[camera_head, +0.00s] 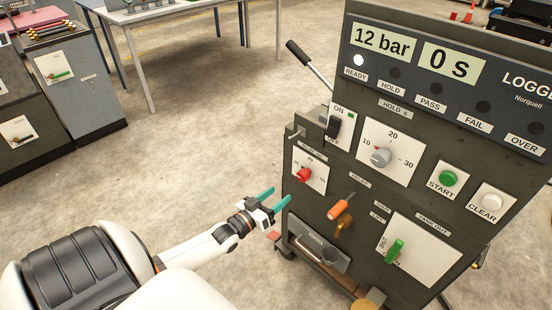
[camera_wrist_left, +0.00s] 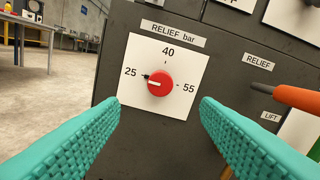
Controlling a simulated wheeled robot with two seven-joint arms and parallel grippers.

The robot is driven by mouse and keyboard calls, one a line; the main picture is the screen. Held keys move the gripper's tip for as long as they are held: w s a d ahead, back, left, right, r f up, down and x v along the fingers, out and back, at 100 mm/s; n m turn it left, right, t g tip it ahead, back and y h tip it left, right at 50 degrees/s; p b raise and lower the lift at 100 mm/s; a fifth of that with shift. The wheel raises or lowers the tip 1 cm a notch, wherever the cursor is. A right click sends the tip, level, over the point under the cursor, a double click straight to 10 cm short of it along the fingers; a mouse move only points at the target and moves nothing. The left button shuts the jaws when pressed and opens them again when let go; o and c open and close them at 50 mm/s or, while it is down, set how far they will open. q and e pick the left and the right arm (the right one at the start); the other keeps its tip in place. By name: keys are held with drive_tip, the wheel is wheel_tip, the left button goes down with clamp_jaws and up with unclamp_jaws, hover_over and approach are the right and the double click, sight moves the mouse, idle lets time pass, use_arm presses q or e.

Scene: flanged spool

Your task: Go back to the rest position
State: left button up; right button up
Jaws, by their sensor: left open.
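My left gripper (camera_head: 272,199) is open, with two teal fingers apart and nothing between them. It is just left of the dark test cabinet (camera_head: 300,225), close to its front. In the left wrist view the fingers (camera_wrist_left: 160,135) reach in from both lower sides. Ahead of them, and apart from them, is a red relief knob (camera_wrist_left: 159,83) on a white plate marked 25, 40 and 55, its white mark toward 25. The red knob also shows in the head view (camera_head: 304,174). My right gripper is not in view.
An orange lever (camera_head: 341,206), a green tank-out handle (camera_head: 395,251) and a grey rotary knob (camera_head: 381,157) stick out from the cabinet front. A black-gripped bar (camera_head: 308,62) rises at its left. A table (camera_head: 160,15) stands behind. The floor (camera_head: 190,130) left of the cabinet is clear.

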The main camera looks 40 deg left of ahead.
use_arm(q)
drive_tip(key=s+d+f+g+y+p, duration=0.1)
drive_tip(key=s+d+f+g, duration=0.15)
drive_tip(key=s+f, duration=0.5)
drive_tip(key=s+d+f+m+g, duration=0.1)
drive_tip(key=s+f+g, duration=0.3)
drive_tip(key=f, duration=0.6)
drive_tip(key=s+d+f+g+y+p, duration=0.1)
drive_tip(key=s+f+g, duration=0.3)
drive_tip(key=f, duration=0.5)
drive_tip(key=s+d+f+m+g, duration=0.1)
drive_tip(key=s+d+f+g, duration=0.1)
drive_tip(key=s, duration=0.6)
drive_tip(key=s+d+f+m+g, duration=0.1)
drive_tip(key=s+d+f+g, duration=0.1)
drive_tip(key=s+d+f, duration=0.3)
drive_tip(key=s+d+f+m+g, duration=0.1)
drive_tip(key=s+d+f+g, duration=0.1)
drive_tip(key=s, duration=1.1)
drive_tip(key=shift+d+f+m, duration=0.4)
drive_tip(key=shift+d+f, duration=0.45)
drive_tip(key=shift+f, duration=0.1)
